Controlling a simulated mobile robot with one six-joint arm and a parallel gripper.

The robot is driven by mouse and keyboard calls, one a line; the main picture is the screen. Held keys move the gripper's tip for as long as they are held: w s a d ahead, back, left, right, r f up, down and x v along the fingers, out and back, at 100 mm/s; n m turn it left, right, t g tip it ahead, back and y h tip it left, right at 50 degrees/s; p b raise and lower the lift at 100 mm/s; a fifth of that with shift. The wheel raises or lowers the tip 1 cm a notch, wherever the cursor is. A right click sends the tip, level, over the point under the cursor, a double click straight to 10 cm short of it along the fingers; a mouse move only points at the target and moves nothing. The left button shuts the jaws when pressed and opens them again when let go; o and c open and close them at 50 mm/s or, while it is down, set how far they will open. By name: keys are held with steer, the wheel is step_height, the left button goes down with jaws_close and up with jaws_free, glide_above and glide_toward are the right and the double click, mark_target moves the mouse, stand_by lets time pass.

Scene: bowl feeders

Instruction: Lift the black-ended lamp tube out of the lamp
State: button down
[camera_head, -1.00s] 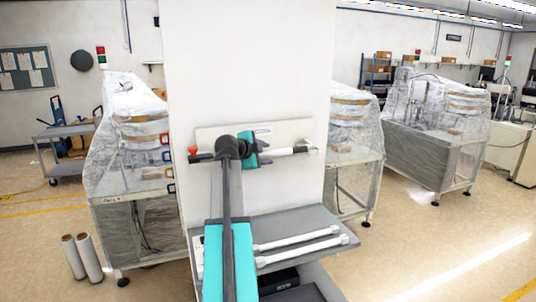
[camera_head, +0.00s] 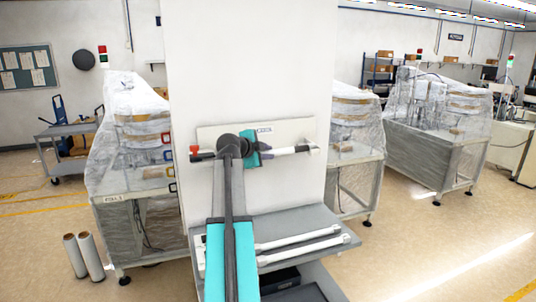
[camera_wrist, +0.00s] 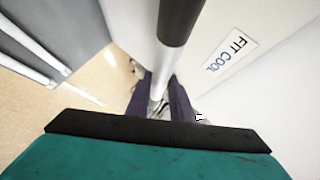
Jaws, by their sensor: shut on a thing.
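The lamp (camera_head: 296,126) is a pale plate on the white pillar, with a red-topped holder (camera_head: 194,151) at its left and a white holder (camera_head: 314,149) at its right. The lamp tube (camera_head: 285,151) lies nearly level across its front. In the wrist view the white tube (camera_wrist: 159,84) with its black end (camera_wrist: 180,20) runs away from the camera. My gripper (camera_wrist: 160,97) is shut on the tube, its dark fingers on both sides. It shows small in the head view (camera_head: 262,151). My arm hides the tube's left part. I cannot tell whether its ends are clear of the holders.
A grey shelf (camera_head: 345,241) below the lamp bears white tubes (camera_head: 297,245). The white pillar (camera_head: 250,60) stands close behind the lamp. A label (camera_wrist: 230,50) is beside the tube. Wrapped machines (camera_head: 435,120) stand on both sides. Floor at the right is clear.

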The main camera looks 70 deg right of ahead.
steer(key=shift+r, duration=0.1)
steer(key=shift+r+b, duration=0.95)
steer(key=shift+r, duration=0.45)
steer(key=s+a+r+b, duration=0.2)
steer(key=s+a+b, duration=0.3)
steer(key=s+a, duration=0.6)
steer(key=shift+s+a, duration=0.15)
steer(key=shift+s, duration=0.05)
steer(key=shift+f, duration=0.1)
